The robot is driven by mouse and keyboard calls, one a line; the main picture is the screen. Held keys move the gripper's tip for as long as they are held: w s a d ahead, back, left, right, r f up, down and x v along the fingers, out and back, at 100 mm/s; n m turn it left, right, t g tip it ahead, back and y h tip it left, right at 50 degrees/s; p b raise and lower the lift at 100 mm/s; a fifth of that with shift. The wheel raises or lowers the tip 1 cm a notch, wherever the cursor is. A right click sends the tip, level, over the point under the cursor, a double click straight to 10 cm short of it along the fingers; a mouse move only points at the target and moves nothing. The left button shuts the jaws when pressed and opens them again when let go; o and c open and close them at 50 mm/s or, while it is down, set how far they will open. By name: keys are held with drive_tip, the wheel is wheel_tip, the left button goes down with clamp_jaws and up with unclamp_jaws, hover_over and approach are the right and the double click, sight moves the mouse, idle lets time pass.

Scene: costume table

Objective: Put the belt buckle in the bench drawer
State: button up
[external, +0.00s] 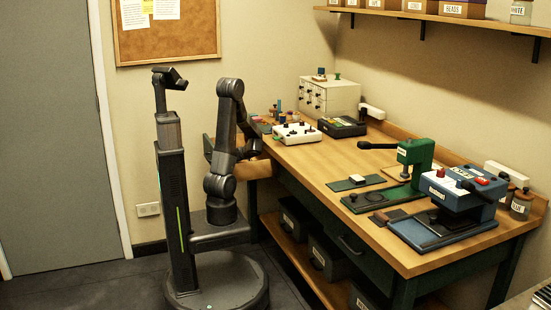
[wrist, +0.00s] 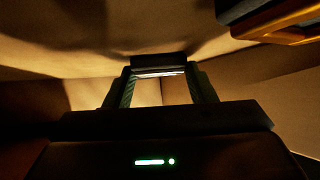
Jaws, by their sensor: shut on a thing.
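My gripper (wrist: 160,78) is shut on a small dark piece with a bright metallic edge, which I take for the belt buckle (wrist: 158,62). It sits across the two fingertips, seen nearly edge-on, so its full shape is hidden. In the external view, a wooden drawer (external: 253,169) stands pulled out at the bench's far left end. My arm is bent down over this open drawer, and the buckle cannot be made out there. The wrist view shows tan, partly shadowed surfaces around the gripper; whether the buckle touches any of them I cannot tell.
The workbench (external: 310,165) edge runs along the right of my arm. A white device (external: 297,133) stands on top near the drawer. A green press (external: 414,158) and a blue machine (external: 458,190) stand farther right. Floor is free to the left.

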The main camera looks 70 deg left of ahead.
drive_tip(key=shift+f, duration=0.2)
drive_tip(key=o, duration=1.1)
drive_tip(key=shift+r, duration=0.1)
drive_tip(key=shift+c, duration=0.2)
drive_tip(key=shift+r, duration=0.2)
drive_tip(key=shift+w+d+r, duration=0.15)
drive_tip(key=shift+d+r, duration=0.05)
drive_tip(key=shift+d, duration=0.05)
drive_tip(key=v, duration=0.1)
drive_tip(key=p+v, duration=0.1)
drive_tip(key=v, duration=0.1)
drive_tip(key=shift+a+r, duration=0.15)
drive_tip(key=shift+r, duration=0.1)
wheel_tip(320, 180, up, 6)
drive_tip(key=p, duration=0.1)
drive_tip(key=shift+a, duration=0.1)
